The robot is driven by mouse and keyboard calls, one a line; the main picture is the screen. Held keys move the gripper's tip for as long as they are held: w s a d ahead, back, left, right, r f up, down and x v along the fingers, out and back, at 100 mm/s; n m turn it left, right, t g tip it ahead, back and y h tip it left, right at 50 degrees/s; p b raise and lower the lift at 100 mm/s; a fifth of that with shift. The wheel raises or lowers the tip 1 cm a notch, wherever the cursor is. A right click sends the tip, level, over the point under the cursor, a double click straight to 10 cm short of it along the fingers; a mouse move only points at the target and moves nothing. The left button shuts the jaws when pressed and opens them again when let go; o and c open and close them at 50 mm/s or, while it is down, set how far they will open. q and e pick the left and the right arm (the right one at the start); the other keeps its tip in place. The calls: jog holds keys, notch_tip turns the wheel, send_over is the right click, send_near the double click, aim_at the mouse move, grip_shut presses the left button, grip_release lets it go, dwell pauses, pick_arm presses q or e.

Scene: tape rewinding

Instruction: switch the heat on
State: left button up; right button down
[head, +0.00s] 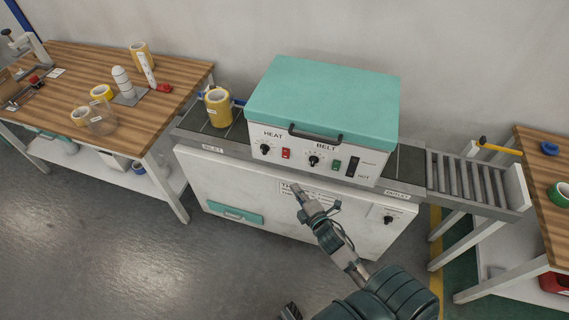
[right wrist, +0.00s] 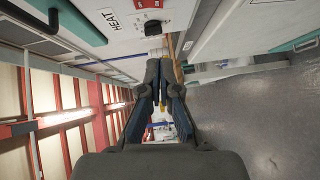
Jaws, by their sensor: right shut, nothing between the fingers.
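The heat tunnel (head: 322,95) with its teal lid stands at the middle of the head view. On its front panel, under the HEAT label, are a black knob (head: 265,149) and a red switch (head: 286,154). My right gripper (head: 297,190) is shut and empty, below and slightly right of the red switch and apart from it. The right wrist view shows the turned panel at the top, with the black heat knob (right wrist: 152,27) and the red switch (right wrist: 155,4) beyond my right gripper's fingers (right wrist: 160,65). A small dark piece at the bottom edge may be my left gripper (head: 290,312).
The BELT knob (head: 314,161) and green switch (head: 336,165) sit right of the heat switch. A lid handle (head: 315,133) juts out above. A yellow tape roll (head: 218,107) stands on the conveyor at left. Wooden tables (head: 185,75) stand on both sides.

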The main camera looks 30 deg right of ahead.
send_near(283, 157)
jog(key=w+a, duration=0.3)
jog(key=w, duration=0.1)
pick_arm(q)
jog(key=shift+w+d+r+b, duration=0.2)
jog(key=shift+w+r+b, duration=0.25)
jog(key=shift+w+r, duration=0.5)
pick_arm(e)
jog(key=shift+w+d+f, duration=0.15)
jog(key=shift+w+d, duration=0.45)
jog(key=shift+d, duration=0.25)
jog(key=shift+w+d+f, duration=0.1)
jog(key=shift+w+d, duration=0.5)
jog(key=shift+d, duration=0.25)
pick_arm(q)
jog(key=shift+s, duration=0.15)
pick_arm(e)
jog(key=shift+f, duration=0.1)
pick_arm(q)
jog(key=shift+d+r, duration=0.1)
jog(key=shift+r, duration=0.2)
pick_arm(e)
jog(key=shift+w, duration=0.1)
